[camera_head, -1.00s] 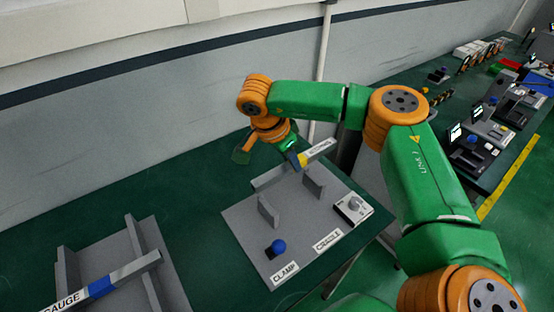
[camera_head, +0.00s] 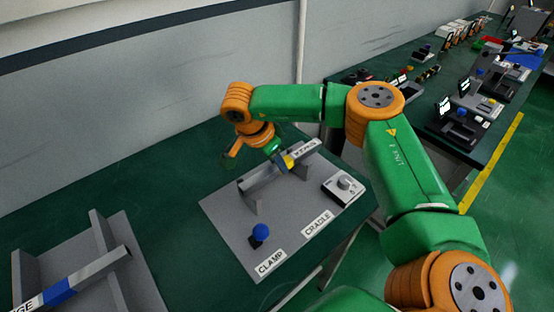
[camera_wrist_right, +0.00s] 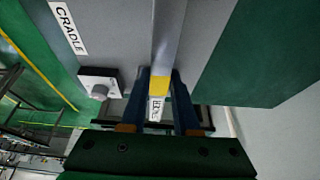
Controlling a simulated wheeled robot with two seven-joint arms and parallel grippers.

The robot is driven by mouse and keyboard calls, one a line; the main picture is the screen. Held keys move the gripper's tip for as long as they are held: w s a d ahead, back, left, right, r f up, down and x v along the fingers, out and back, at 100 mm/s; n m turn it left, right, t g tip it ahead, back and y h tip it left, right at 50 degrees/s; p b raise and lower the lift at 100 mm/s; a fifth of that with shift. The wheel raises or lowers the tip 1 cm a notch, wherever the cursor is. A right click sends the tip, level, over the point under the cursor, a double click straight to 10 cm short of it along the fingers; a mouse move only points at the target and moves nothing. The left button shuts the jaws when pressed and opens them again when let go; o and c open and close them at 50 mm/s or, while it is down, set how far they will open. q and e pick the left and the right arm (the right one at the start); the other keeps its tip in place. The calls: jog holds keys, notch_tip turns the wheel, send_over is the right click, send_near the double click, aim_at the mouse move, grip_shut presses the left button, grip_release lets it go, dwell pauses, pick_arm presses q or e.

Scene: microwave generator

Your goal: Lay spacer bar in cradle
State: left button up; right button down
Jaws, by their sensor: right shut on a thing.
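The grey spacer bar (camera_head: 262,177), with a yellow band and a white label, is in my right gripper (camera_head: 283,160). In the right wrist view the gripper (camera_wrist_right: 162,88) is shut around the bar's yellow band; the grey length of the bar (camera_wrist_right: 168,40) runs away from me. In the head view the bar lies across the tops of the cradle's two upright plates (camera_head: 251,206), roughly level. I cannot tell whether it touches both. The lettering on its label is partly hidden. My left gripper is not in view.
A blue knob (camera_head: 261,231) stands by the CLAMP label, and a grey dial box (camera_head: 344,188) beside the CRADLE side. At lower left, a bar with a blue band (camera_head: 70,286) rests on another fixture. The wall is behind; a second bench with devices is at right.

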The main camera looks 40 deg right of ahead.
jog(key=shift+a, duration=0.15)
jog(key=shift+f, duration=0.2)
jog(key=c, duration=0.6)
grip_release()
jog(key=shift+r, duration=0.1)
